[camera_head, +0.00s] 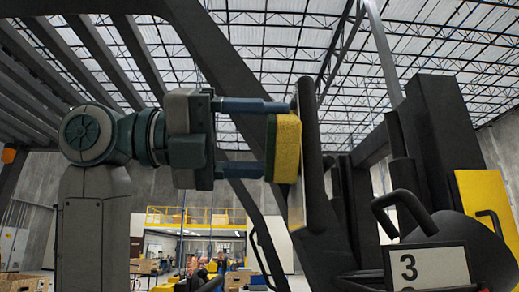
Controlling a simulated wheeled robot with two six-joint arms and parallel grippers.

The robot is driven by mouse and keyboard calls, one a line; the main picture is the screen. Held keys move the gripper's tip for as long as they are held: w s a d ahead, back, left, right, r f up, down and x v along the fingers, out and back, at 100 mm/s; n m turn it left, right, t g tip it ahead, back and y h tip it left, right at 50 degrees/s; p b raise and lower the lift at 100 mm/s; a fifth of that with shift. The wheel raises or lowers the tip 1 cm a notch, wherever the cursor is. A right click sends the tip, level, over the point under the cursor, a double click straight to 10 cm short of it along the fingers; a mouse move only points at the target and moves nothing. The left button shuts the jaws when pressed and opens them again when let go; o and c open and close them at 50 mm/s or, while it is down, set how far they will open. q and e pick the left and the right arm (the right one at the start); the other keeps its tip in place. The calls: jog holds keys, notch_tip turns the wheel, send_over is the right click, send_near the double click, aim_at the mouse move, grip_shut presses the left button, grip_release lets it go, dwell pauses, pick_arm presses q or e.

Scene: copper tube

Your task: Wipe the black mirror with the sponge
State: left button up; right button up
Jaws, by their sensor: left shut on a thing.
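A yellow sponge (287,149) with a dark green layer on its left side is held upright in my left gripper (268,138). The two fingers reach in from the left and are shut on the sponge, one above and one lower down. The black mirror (308,150) is a tall narrow dark shape seen nearly edge-on, right beside the sponge's yellow face. The sponge appears to touch the mirror or be very close to it; I cannot tell which. The mirror's face is mostly hidden from this angle. My right gripper is not in view.
A dark vehicle frame with bars and posts surrounds the mirror. A black handle (404,205), a plate marked 3 (428,268) and a yellow panel (487,205) are at the right. A warehouse with boxes and a yellow railing lies far behind.

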pick_arm(q)
jog(key=shift+s, duration=0.9)
jog(key=shift+w+a, duration=0.1)
jog(key=shift+a, duration=2.9)
jog(key=a, duration=0.3)
jog(key=shift+p, duration=0.3)
jog(key=shift+d, duration=0.15)
